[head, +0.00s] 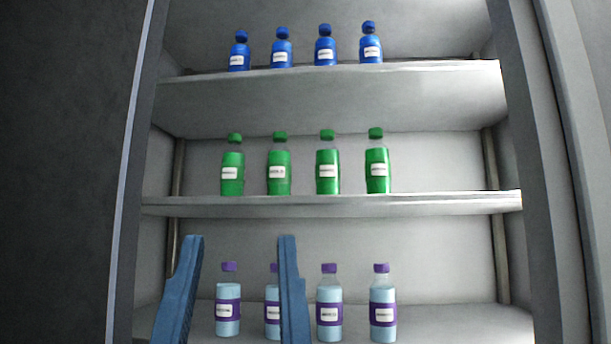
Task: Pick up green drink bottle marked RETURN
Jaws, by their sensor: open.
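Several green drink bottles stand upright in a row on the middle shelf (450,202): a leftmost one (232,160), a second (279,158), a third (327,158) and a rightmost one (377,155). Each has a green cap and a white label. The label print is too small to read, so I cannot tell which is marked RETURN. My gripper (238,240) shows as two blue fingers, open and empty, low in the head view. The fingers appear below the green bottles and in front of the bottom shelf. The right finger partly covers a purple-capped bottle.
Blue bottles (325,50) stand in a row on the top shelf (430,68). Light-blue bottles with purple caps (329,300) stand on the bottom shelf (450,320). Grey cabinet side walls (535,150) bound the shelves. The right part of the middle shelf is clear.

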